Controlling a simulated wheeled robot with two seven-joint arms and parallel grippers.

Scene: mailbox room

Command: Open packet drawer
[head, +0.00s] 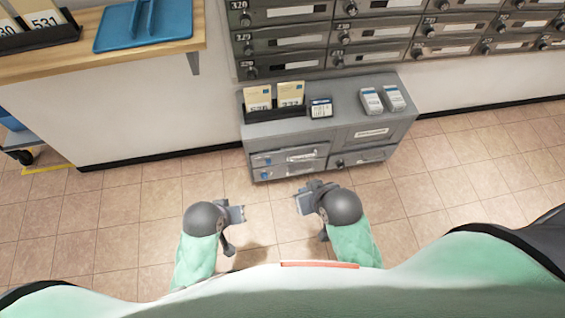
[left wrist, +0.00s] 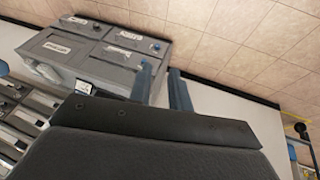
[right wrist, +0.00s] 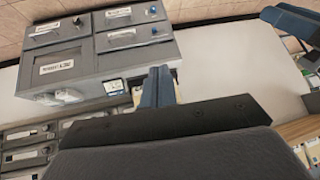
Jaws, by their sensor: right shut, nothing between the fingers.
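A grey cabinet (head: 262,128) stands on the floor under the mailboxes. Its front has two small drawers on the left, an upper drawer (head: 308,153) and a lower drawer (head: 305,168), with a large front (head: 362,137) and a lower drawer (head: 372,156) on the right. All look shut. Their labels are too small to read, so I cannot tell which is the packet drawer. My right gripper (head: 301,202) is shut and empty in front of the cabinet; its fingers touch in the right wrist view (right wrist: 158,85). My left gripper (head: 240,214) is open and empty, fingers apart in the left wrist view (left wrist: 163,80).
Card holders (head: 275,110), a small dark device (head: 321,107) and two pale handheld devices (head: 383,99) stand on the cabinet top. Mailboxes (head: 370,32) fill the wall above. A wooden counter (head: 120,65) with a blue tray (head: 143,25) is at left.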

